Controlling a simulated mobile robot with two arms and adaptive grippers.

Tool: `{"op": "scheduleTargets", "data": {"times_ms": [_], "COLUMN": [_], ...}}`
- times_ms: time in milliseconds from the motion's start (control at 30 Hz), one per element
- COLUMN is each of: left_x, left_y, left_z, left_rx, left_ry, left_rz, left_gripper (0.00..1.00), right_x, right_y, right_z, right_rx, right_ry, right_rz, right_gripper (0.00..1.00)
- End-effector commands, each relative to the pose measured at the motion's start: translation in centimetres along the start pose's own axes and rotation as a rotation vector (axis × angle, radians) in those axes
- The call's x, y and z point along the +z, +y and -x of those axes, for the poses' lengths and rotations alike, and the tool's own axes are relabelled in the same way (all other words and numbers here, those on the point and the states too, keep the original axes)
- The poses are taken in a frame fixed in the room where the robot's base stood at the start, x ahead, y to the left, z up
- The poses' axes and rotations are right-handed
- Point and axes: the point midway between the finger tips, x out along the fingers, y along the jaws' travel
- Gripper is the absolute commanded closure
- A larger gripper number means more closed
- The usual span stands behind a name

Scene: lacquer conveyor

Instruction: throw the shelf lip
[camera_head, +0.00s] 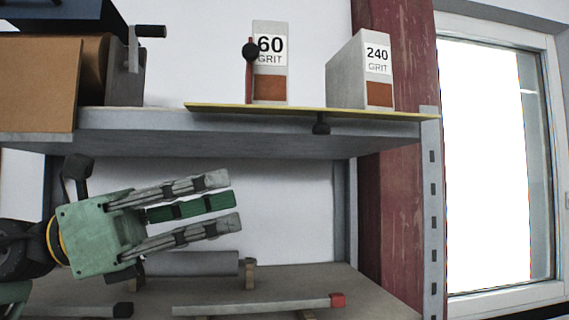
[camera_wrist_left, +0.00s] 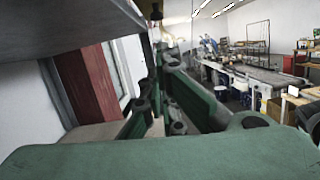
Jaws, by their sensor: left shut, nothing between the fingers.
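The shelf lip (camera_head: 220,107) is a thin yellow strip along the front edge of the upper shelf. It looks roughly level, its right end at the upright. A small black knob (camera_head: 321,126) hangs under its middle. A thin red stem with a black ball (camera_head: 250,51) stands near its left part. My left gripper (camera_head: 228,203) is below the upper shelf, left of and lower than the knob, pointing right. It is shut, empty and apart from the lip. In the left wrist view its green fingers (camera_wrist_left: 190,98) show close up. My right gripper is not in view.
Two grit boxes, 60 (camera_head: 270,82) and 240 (camera_head: 365,75), stand on the upper shelf (camera_head: 150,121). The lower shelf (camera_head: 375,308) holds a grey cylinder (camera_head: 195,263) and a bar with a red end (camera_head: 255,305). A red column and slotted upright (camera_head: 432,215) stand right.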

Motion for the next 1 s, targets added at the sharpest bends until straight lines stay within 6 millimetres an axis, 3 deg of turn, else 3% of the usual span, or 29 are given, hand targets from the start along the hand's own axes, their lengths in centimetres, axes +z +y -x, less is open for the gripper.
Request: {"op": "scheduleTargets", "data": {"times_ms": [100,200,567,700,1000], "left_x": [0.2,0.3,0.4,2.7,3.9], "left_y": [0.0,-0.1,-0.1,0.0,0.0], "left_z": [-1.0,-2.6,-10.3,-10.6,-10.9], "left_rx": [-0.003,-0.005,-0.005,-0.001,0.000], "left_ry": [0.000,0.000,0.000,-0.001,0.000], "left_rz": [0.001,0.001,0.002,0.000,0.002], "left_gripper": [1.00,1.00,1.00,1.00,1.00], "right_x": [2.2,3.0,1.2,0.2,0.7], "right_y": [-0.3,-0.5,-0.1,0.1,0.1], "right_z": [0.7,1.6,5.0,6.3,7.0], "right_rx": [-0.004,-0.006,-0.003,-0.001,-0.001], "right_ry": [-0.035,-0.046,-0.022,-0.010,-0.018], "right_rz": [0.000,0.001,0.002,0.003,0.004], "right_gripper": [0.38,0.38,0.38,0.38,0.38]}}
